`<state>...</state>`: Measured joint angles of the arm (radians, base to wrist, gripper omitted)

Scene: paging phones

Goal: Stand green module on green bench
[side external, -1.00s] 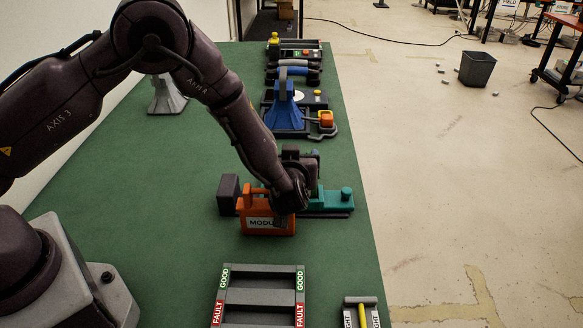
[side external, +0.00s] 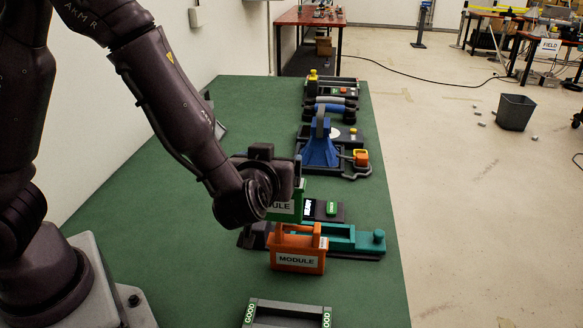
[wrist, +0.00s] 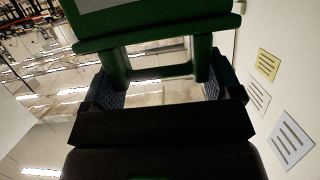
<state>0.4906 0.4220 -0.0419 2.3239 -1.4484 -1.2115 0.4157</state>
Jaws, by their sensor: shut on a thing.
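The green module (side external: 284,209), with a white label partly reading "ULE", is held in my gripper (side external: 289,178). In the wrist view the module (wrist: 155,27) fills the top, and its handle (wrist: 160,72) lies between my two fingers. My gripper is shut on that handle. In the side view the module shows above and behind the orange module (side external: 297,263). A teal-green fixture (side external: 343,238) on a dark base lies just right of and below it. I cannot tell for sure whether this is the green bench. My wrist hides part of the module.
A blue fixture (side external: 320,148) and other devices stand farther back. A GOOD-labelled rack (side external: 287,304) is at the front. Green table surface (side external: 200,260) is bare to the left.

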